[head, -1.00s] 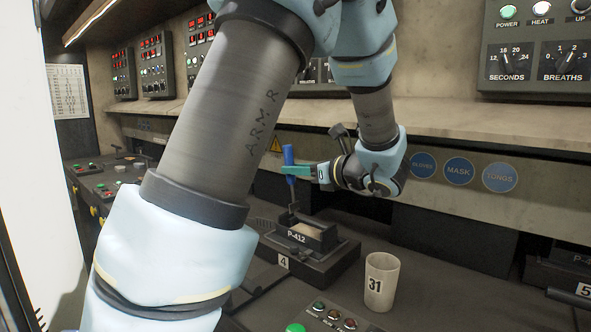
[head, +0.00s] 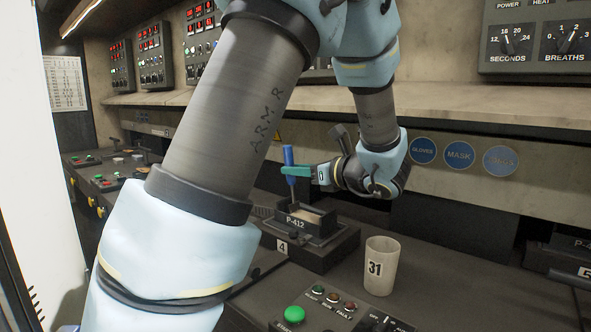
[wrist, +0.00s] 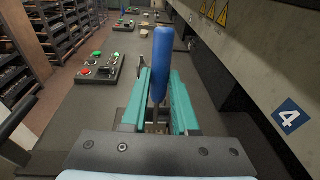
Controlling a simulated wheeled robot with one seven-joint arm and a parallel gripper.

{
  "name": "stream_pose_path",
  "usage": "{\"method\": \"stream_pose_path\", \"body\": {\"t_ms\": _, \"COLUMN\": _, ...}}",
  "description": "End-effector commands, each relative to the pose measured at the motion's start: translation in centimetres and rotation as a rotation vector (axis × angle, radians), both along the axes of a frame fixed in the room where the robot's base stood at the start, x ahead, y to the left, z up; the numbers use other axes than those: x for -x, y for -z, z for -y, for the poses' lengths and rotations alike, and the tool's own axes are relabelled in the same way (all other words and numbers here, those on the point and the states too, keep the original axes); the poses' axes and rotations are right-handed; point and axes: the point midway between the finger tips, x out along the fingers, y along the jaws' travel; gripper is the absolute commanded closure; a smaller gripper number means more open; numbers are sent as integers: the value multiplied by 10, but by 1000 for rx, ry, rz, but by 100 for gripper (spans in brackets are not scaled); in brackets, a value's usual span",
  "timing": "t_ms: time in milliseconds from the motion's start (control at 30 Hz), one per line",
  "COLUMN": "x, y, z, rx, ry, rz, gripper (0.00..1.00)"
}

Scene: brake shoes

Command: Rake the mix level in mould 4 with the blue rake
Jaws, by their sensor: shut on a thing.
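The blue rake (head: 289,156) stands nearly upright in my gripper (head: 292,171), whose teal fingers are shut on its handle. In the wrist view the blue handle (wrist: 162,62) rises between the teal fingers of my gripper (wrist: 160,105). Mould 4 (head: 295,224), a dark box marked P-412, sits on a base with a 4 plate (head: 282,246). Light brown mix (head: 313,213) shows at its top. The rake's lower end reaches down to the back left of the mould's opening. Whether its head touches the mix cannot be told.
A cup marked 31 (head: 381,266) stands right of the mould. A control box with a green button (head: 294,314) is in front. A ledge (head: 480,116) runs behind my forearm. Mould 5's base (head: 570,275) is at far right.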

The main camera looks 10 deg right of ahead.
Motion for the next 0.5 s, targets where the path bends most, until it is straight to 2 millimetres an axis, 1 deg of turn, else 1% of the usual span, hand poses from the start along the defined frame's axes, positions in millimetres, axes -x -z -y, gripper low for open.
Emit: {"method": "stream_pose_path", "body": {"t_ms": 500, "x": 25, "y": -3, "z": 25, "rx": -1, "ry": 2, "rz": 0, "gripper": 100}}
